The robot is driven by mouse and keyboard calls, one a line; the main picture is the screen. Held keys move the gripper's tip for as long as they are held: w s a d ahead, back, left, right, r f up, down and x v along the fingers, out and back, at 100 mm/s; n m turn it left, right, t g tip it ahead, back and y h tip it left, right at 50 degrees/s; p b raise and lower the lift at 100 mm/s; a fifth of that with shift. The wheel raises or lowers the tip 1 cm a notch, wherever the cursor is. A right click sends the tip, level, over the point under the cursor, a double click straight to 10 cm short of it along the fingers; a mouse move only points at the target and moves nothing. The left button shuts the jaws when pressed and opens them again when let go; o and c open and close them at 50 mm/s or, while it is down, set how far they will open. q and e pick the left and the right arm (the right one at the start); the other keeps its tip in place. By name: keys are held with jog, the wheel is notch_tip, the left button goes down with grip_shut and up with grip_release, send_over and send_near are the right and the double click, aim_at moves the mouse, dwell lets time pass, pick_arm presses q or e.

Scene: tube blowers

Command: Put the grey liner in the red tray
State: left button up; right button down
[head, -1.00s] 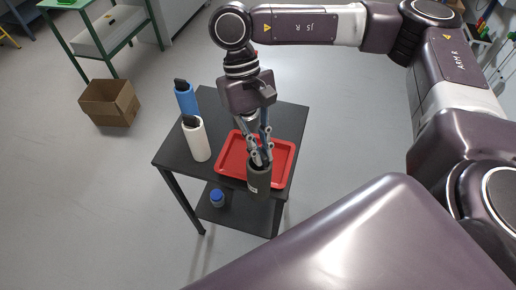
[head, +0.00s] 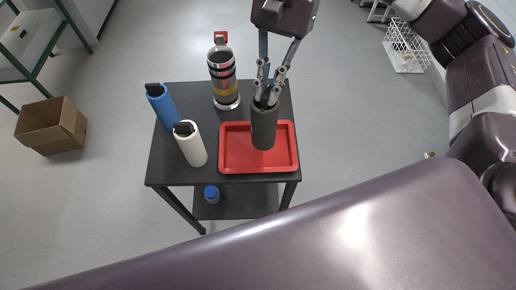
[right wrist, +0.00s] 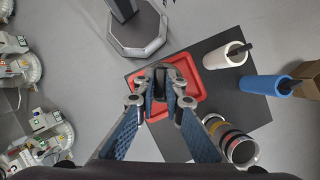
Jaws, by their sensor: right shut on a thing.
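The grey liner (head: 264,128) is a dark grey cylinder, upright over the red tray (head: 228,165) in the head view. Its lower end overlaps the tray floor; I cannot tell whether it touches. The tray lies on the front right of the black table and is otherwise empty. My left gripper is not in view.
On the black table (head: 205,174) stand a blue liner (head: 160,108), a white liner (head: 192,150) and a steel cylinder with a red handle (head: 223,80). A blue-capped jar (head: 212,195) sits on the lower shelf. A cardboard box (head: 52,125) is on the floor at left.

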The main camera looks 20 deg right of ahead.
jog(key=w+r+m+t+y, duration=0.1)
jog(key=w+r+m+t, duration=0.2)
jog(key=r+m+t, duration=0.7)
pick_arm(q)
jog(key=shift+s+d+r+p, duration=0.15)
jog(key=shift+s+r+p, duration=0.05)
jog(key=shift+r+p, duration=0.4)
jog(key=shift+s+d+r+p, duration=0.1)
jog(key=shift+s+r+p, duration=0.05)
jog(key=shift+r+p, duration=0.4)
pick_arm(e)
notch_tip(320, 180, down, 21)
jog(key=m+g, duration=0.2)
jog(key=g, duration=0.3)
jog(key=shift+w+a+m, duration=0.15)
jog(key=shift+a+m, duration=0.15)
jog(key=shift+a, duration=0.1)
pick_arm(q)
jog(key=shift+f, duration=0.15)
pick_arm(e)
jog(key=c, duration=2.5)
grip_release()
jog(key=shift+f, duration=0.1)
jog(key=o, duration=0.5)
